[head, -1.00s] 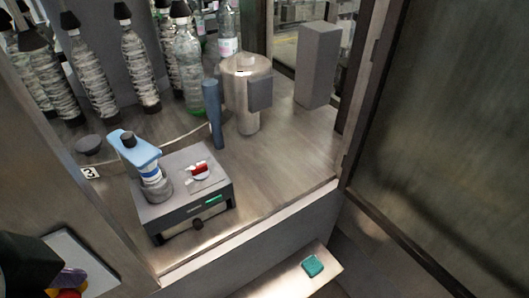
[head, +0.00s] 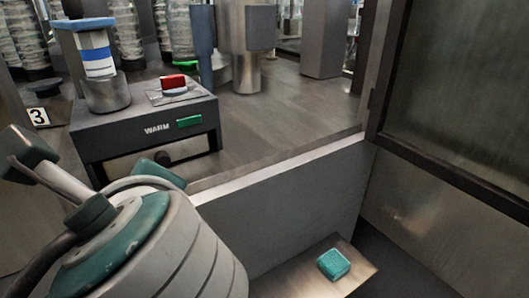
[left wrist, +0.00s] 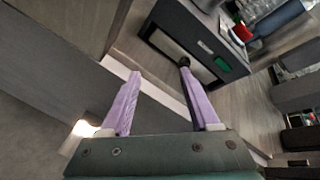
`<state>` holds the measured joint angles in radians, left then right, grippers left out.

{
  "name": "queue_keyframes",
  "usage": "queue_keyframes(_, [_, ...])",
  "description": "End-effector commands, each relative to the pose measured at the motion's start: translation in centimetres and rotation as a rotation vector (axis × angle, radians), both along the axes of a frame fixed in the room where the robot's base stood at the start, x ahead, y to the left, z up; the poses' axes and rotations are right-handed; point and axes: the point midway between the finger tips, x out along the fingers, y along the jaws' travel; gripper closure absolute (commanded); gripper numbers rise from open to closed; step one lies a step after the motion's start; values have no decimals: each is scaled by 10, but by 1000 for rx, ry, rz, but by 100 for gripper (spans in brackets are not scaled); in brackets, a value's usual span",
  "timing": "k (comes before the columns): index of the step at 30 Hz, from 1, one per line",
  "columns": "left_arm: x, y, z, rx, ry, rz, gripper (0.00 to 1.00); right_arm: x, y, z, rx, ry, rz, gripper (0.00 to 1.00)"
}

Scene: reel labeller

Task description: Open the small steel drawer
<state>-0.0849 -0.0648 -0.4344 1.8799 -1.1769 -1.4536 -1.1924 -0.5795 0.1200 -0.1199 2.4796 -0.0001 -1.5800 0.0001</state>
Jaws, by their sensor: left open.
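The small steel drawer (head: 128,166) is a pale metal front with a dark round knob (head: 165,158), set low in a dark grey box (head: 145,128) marked WARM. It looks shut, and my arm hides part of its lower edge. In the left wrist view, the drawer (left wrist: 166,44) is ahead at the top, with the knob (left wrist: 185,61) beside the right fingertip. My left gripper (left wrist: 160,73) is open, with two lilac fingers spread wide and nothing between them. I cannot tell whether the right finger touches the knob. My right gripper is not in view.
A teal block (head: 333,264) lies on a lower ledge. Bottles and a steel cylinder stand behind. The counter right of the box is clear.

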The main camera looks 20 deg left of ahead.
Motion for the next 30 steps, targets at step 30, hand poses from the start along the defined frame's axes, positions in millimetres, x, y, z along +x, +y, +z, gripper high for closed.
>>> queue_keyframes(30, [94, 23, -56, 664, 130, -154, 38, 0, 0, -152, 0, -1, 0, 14])
